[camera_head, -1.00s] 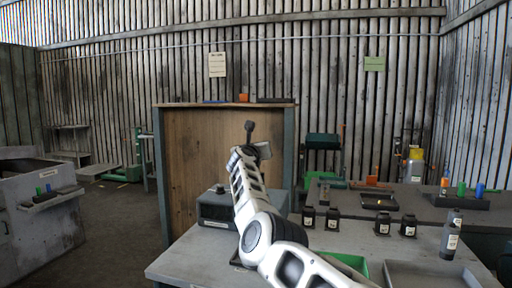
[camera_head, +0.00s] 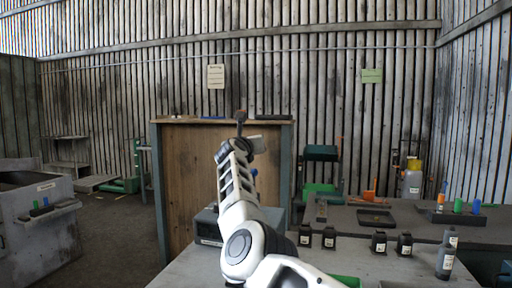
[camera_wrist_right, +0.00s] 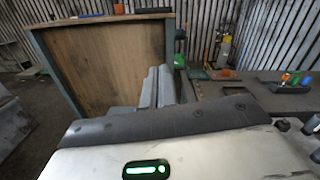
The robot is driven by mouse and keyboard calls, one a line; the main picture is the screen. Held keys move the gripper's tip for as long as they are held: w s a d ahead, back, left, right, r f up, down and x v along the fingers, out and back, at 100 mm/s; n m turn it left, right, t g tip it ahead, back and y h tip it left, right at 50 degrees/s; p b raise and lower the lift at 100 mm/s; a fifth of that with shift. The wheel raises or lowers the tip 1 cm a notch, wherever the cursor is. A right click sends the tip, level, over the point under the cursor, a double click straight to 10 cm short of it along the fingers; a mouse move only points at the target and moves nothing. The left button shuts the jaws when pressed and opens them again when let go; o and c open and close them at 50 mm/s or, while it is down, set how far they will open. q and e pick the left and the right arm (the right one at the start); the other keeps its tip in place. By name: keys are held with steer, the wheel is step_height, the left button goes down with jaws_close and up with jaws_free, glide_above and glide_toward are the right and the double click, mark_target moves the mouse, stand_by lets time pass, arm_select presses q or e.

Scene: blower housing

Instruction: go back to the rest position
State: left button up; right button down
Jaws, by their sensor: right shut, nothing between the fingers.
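My right arm comes in from the lower right in the head view and reaches up over the workbench. Its gripper (camera_head: 241,128) is at the arm's upper end, in front of the wooden panel. In the right wrist view the two grey fingers (camera_wrist_right: 158,82) lie close together, shut with nothing between them. They point toward the wooden panel. My left gripper is not in view.
A grey box (camera_head: 207,226) stands on the workbench (camera_head: 185,269), partly behind my arm. Several small black containers (camera_head: 329,238) and a grey bottle (camera_head: 446,254) stand to the right. The wooden panel (camera_head: 184,183) rises behind. The dark floor at left (camera_head: 115,232) is clear.

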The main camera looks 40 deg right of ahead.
stand_by(0.4)
step_height(320, 180, down, 14)
steer(key=s+a+n+t, duration=0.2)
steer(key=a+n+t, duration=0.15)
steer(key=n, duration=0.95)
steer(key=s+a+f+n+t+y, duration=0.1)
steer(key=s+a+f+n+y, duration=0.25)
steer(key=a+f+n, duration=0.35)
steer(key=s+a+f+n+t+y, duration=0.1)
steer(key=s+a+f+n+y, duration=0.3)
steer(key=f+n, duration=0.4)
steer(key=s+a+f+n+t+y, duration=0.2)
steer(key=a+f+n+y, duration=0.35)
steer(key=f, duration=0.35)
steer(key=s+a+f+n+g+y, duration=0.1)
steer(key=s+a+f+n, duration=0.3)
steer(key=s, duration=0.5)
steer(key=s+a+f+n+g+y, duration=0.1)
steer(key=s+a+f+n+g, duration=0.3)
steer(key=s+a+f, duration=0.3)
steer(key=s+a+f+n+g+y, duration=0.2)
steer(key=s+a+f+n, duration=0.3)
steer(key=s, duration=0.8)
steer(key=shift+s+a+f+g, duration=0.25)
steer(key=shift+a+f+g, duration=0.15)
steer(key=shift+a+g, duration=0.45)
